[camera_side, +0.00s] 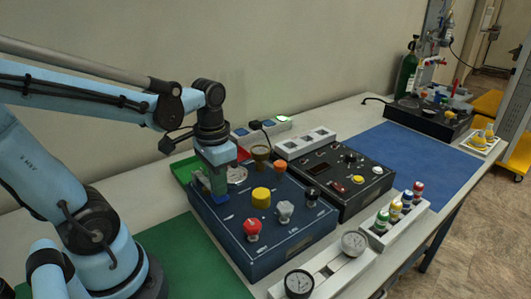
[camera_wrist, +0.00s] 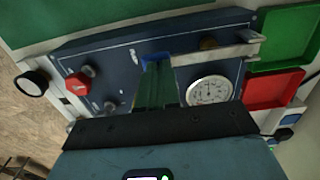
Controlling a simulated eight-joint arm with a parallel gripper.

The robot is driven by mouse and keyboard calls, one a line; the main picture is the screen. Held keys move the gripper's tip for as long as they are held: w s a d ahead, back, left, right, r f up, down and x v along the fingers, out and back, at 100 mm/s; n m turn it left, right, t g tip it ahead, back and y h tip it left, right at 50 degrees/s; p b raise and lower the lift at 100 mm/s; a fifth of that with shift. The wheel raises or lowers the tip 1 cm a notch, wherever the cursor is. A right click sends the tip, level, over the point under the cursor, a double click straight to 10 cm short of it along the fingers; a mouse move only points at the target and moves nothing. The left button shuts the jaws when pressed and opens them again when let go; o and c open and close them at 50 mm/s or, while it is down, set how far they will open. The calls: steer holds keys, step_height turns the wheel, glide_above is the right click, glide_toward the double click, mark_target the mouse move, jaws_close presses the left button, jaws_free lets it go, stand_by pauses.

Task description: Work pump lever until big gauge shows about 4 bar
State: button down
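The dark blue pump panel (camera_side: 290,238) stands on the table in front of my arm. My gripper (camera_side: 218,190) points down at its far left part. In the wrist view, its green fingers (camera_wrist: 156,72) reach a blue grip (camera_wrist: 155,56) at the end of a pale metal bar (camera_wrist: 215,56), which looks like the pump lever. The fingers are close together there; whether they clamp the grip is unclear. The big gauge (camera_wrist: 210,91) has a white dial beside the fingers; its needle is too small to read. In the side view the gauge (camera_side: 237,175) is partly hidden by my gripper.
The panel carries a red knob (camera_side: 252,230), a yellow knob (camera_side: 261,197) and metal fittings. A black control box (camera_side: 345,180) stands behind it. Green (camera_wrist: 285,38) and red (camera_wrist: 272,88) trays adjoin the panel. Two small gauges (camera_side: 299,283) stand on a front rack. The blue mat (camera_side: 425,155) is clear.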

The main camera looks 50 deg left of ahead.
steer(key=shift+f, duration=0.45)
steer(key=shift+r, duration=1.95)
steer(key=shift+f, duration=0.1)
steer(key=shift+f, duration=1.8)
steer(key=shift+r, duration=1.9)
steer(key=shift+f, duration=0.1)
